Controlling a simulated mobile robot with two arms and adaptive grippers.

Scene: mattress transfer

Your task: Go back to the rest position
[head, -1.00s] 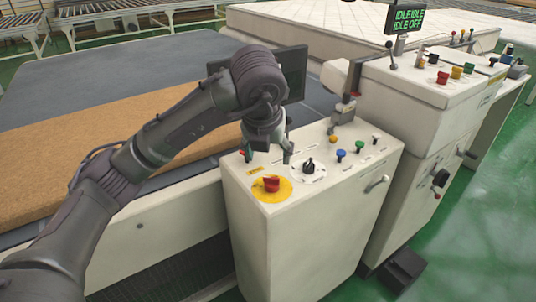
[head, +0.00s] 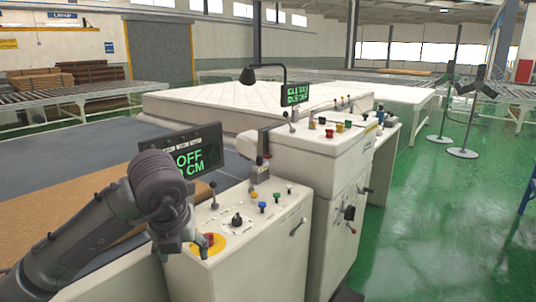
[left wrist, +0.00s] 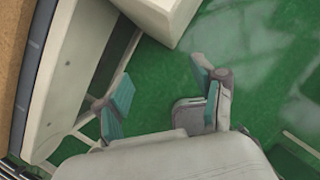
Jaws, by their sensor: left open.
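My left arm comes in from the left in the head view, bent over the near end of the control panel (head: 275,222). The left gripper (left wrist: 162,86) shows best in the left wrist view, its two teal-padded fingers wide apart with nothing between them. Green floor shows beyond them. In the head view the gripper is mostly hidden below my dark wrist, near the red button on its yellow disc (head: 212,243), which is partly covered. The right gripper is in neither view.
A display (head: 186,152) stands behind my wrist. A taller control cabinet (head: 310,165) stands beyond the panel, with a white mattress (head: 220,106) behind. A brown slab (head: 75,208) lies on the grey bed at left.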

